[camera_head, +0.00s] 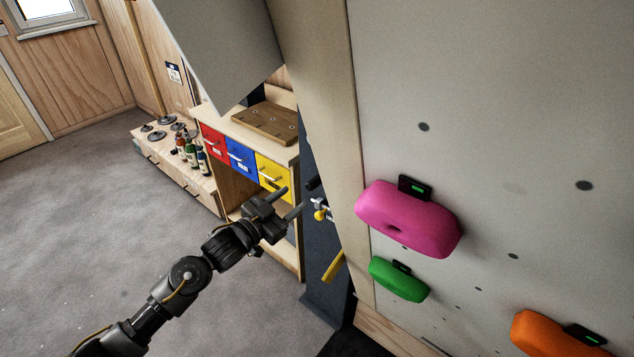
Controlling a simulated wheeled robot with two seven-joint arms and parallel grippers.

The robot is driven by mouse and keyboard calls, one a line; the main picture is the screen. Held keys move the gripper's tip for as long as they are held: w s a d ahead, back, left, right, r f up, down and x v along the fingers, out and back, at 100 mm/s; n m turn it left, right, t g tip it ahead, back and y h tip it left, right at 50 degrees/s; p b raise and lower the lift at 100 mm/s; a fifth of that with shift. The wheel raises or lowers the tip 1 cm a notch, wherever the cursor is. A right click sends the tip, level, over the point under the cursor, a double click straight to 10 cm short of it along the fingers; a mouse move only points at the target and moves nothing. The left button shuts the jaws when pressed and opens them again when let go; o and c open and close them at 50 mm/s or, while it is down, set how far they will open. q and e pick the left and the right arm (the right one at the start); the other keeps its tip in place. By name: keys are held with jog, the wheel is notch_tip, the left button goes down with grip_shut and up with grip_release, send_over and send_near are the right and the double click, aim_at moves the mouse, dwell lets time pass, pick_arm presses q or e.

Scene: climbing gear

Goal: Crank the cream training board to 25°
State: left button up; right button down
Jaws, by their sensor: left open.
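The training board (490,130) fills the right of the head view, a pale panel with a cream side edge, dark bolt holes and coloured holds. Beside its left edge stands a dark post (325,265). A crank with a yellow handle (334,266) and a small brass-coloured fitting (321,213) show at the post. My left gripper (290,203) is open and empty, with its fingers pointing right towards the post, up and left of the yellow handle. It looks apart from the handle. The board's angle cannot be read here. My right gripper is out of view.
A pink hold (408,218), a green hold (398,279) and an orange hold (556,335) jut from the board. A wooden cabinet with red, blue and yellow drawers (272,178) stands behind my gripper. Bottles (190,152) stand on a low bench. Grey floor at left is clear.

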aim_at(317, 180)
pick_arm(q)
jog(key=p+x, duration=0.1)
jog(key=x, duration=0.8)
jog(key=shift+w+d+r+p, duration=0.1)
jog(key=shift+d+r+p, duration=0.1)
jog(key=shift+p, duration=0.1)
jog(key=shift+w+d, duration=0.45)
jog(key=shift+w, duration=0.1)
jog(key=shift+c, duration=0.2)
grip_shut()
